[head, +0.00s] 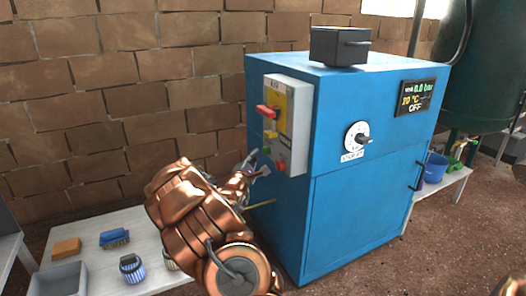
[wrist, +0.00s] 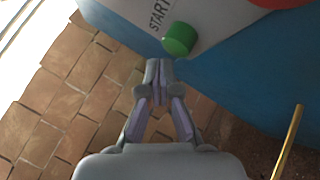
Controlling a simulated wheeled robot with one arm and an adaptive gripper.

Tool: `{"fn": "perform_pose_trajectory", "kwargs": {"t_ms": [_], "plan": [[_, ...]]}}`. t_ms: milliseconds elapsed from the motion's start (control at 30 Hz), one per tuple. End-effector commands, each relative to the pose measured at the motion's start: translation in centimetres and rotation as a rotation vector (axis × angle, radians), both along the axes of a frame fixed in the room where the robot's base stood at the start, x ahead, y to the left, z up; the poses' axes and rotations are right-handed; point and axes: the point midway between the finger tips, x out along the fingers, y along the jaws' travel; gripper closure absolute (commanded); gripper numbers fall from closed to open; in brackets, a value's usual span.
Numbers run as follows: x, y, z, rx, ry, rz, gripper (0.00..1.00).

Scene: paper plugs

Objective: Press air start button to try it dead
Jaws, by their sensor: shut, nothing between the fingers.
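The green air start button (wrist: 179,39), marked START, sticks out from a pale panel (wrist: 140,14) in the wrist view. The panel (head: 301,122) is on the left side of a blue cabinet (head: 350,215) in the head view. My gripper (wrist: 157,68) is shut and empty, with its tips just below and left of the green button in the picture. A small gap shows between them there, and I see no contact. In the head view my gripper (head: 260,167) is beside the lower panel. The cabinet's display (head: 415,97) reads 0.0 bar, 20 °C and OFF.
A red button (wrist: 281,3) is partly in view right of the green one. A red lever (head: 266,111) juts from the panel above my gripper. A brass rod (wrist: 288,142) stands at lower right. A low bench (head: 105,230) holds brushes and small items.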

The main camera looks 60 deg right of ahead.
Motion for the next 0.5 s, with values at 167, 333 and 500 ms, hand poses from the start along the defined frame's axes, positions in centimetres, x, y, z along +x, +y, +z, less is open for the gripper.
{"fn": "perform_pose_trajectory", "kwargs": {"t_ms": [167,333,500], "plan": [[0.21,0.31,-0.02,0.000,0.001,0.001,1.00],[0.21,0.29,-0.03,0.000,0.001,0.001,1.00],[0.64,0.83,0.08,0.001,0.002,0.002,1.00]]}}
